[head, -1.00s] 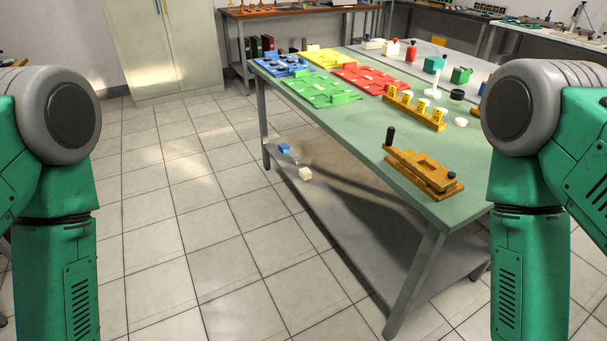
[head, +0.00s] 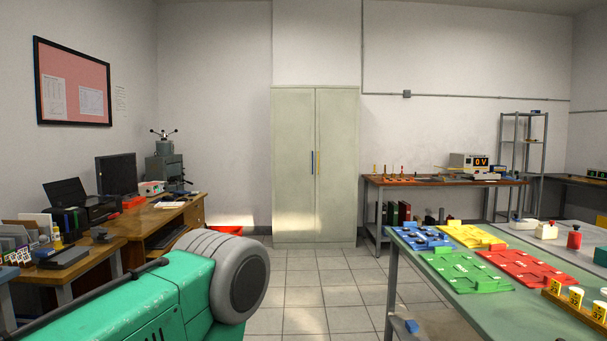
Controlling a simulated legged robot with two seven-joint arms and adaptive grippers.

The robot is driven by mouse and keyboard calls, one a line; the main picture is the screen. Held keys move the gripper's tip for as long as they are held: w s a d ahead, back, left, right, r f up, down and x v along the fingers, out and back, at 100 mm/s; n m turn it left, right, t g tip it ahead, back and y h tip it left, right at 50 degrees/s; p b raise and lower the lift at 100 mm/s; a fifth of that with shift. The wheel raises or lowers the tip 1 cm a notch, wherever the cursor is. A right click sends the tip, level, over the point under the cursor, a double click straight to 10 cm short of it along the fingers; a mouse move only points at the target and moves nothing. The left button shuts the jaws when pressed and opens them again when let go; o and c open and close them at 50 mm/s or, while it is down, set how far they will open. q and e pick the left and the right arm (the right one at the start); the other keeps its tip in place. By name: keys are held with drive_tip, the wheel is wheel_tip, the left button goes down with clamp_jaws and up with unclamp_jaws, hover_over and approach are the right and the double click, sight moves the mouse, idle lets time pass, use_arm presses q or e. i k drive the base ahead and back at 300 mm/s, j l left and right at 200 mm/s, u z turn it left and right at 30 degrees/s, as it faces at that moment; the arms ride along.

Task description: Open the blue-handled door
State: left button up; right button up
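A tall pale grey-green cabinet (head: 294,220) stands against the back wall, with two closed doors. The blue handle (head: 312,163) is a vertical bar on the left door (head: 293,140), beside the middle seam. A yellow handle (head: 318,163) sits on the right door (head: 338,140), just across the seam. The cabinet is some distance ahead across the floor. Part of my green left arm shows at the lower left, far from the cabinet. Neither gripper is in view.
The tiled floor (head: 305,292) between me and the cabinet looks clear. A green table (head: 440,308) with coloured trays stands at the right. A wooden desk (head: 175,215) with a monitor (head: 116,174) is at the left. A workbench (head: 445,184) stands right of the cabinet.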

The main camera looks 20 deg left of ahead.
sight(292, 110)
drive_tip(key=i+j+u, duration=0.35)
drive_tip(key=i, duration=0.5)
drive_tip(key=i+u, duration=0.35)
drive_tip(key=i, duration=4.45)
